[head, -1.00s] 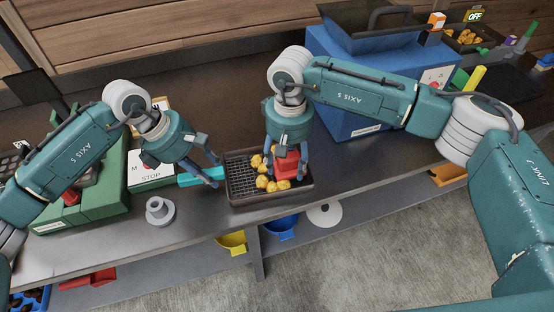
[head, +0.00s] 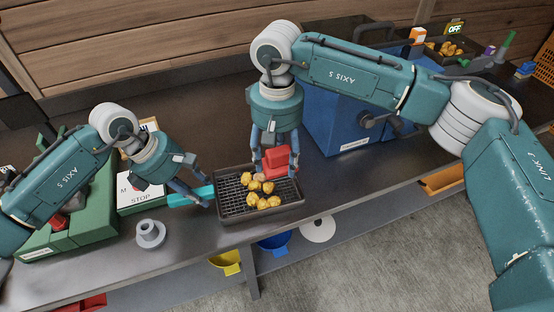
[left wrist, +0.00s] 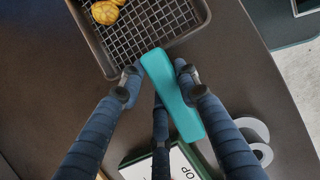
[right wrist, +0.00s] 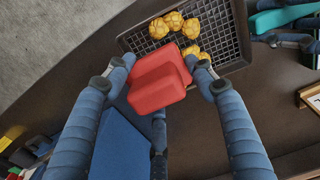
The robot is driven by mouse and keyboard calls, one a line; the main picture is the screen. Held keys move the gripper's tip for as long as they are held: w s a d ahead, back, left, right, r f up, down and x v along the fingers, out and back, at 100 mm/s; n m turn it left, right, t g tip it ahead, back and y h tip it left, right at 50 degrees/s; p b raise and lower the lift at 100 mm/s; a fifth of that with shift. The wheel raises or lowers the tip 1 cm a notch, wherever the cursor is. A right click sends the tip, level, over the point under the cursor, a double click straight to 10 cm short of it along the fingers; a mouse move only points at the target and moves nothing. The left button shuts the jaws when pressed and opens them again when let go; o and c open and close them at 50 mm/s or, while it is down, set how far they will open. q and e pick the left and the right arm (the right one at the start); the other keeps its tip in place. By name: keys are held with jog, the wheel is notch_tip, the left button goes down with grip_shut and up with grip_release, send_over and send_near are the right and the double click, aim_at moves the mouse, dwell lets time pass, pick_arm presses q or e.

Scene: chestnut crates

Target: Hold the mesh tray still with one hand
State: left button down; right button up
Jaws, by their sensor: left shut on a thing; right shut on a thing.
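The black mesh tray (head: 231,214) stands on the dark bench with several yellow-brown chestnuts (head: 262,202) on its grid. A teal handle (head: 190,197) sticks out from its left side. My left gripper (head: 207,189) is shut on this handle, which shows between its fingers in the left wrist view (left wrist: 172,95). My right gripper (head: 275,174) is shut on a red block (head: 280,160) over the tray's back part. In the right wrist view the red block (right wrist: 158,85) hides a corner of the tray. I cannot tell whether the block touches the tray.
A grey flanged piece (head: 150,235) stands on the bench left of the tray. A white STOP panel (head: 140,195) and a green machine (head: 90,222) are further left. A blue machine (head: 340,130) stands behind right. Yellow (head: 227,262) and blue bins sit below the bench edge.

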dwell(0.3)
pick_arm(q)
jog(key=c, duration=1.2)
grip_release()
jog(key=v, duration=1.2)
jog(key=shift+d, duration=0.15)
jog(key=shift+s, duration=0.15)
